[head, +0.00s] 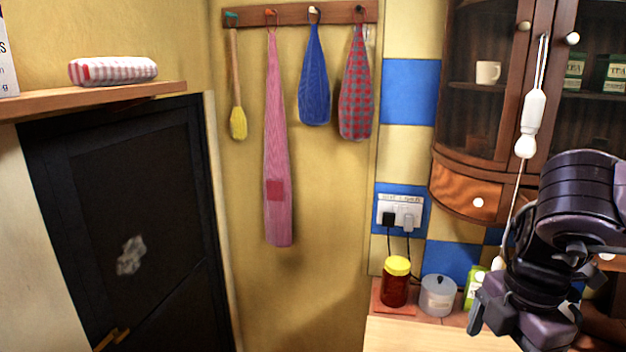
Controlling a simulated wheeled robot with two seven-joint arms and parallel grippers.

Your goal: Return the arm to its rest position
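My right arm comes in from the right edge of the head view, dark and purple-grey. It is bent, with its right gripper (522,325) low at the lower right, in front of the cabinet and counter. One finger points down at the gripper's left side. The rest of the gripper is dark and overlapped by its own parts, so I cannot tell how far apart the fingers are. I see nothing clearly held in it. My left arm and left gripper are not in view.
The wooden counter (410,335) holds a yellow-lidded jar (396,285), a lidded pot (437,296) and a green packet (474,290) near my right gripper. A white-handled item on a thin line (533,112) hangs before the cabinet (480,130). A dark door (120,210) stands left.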

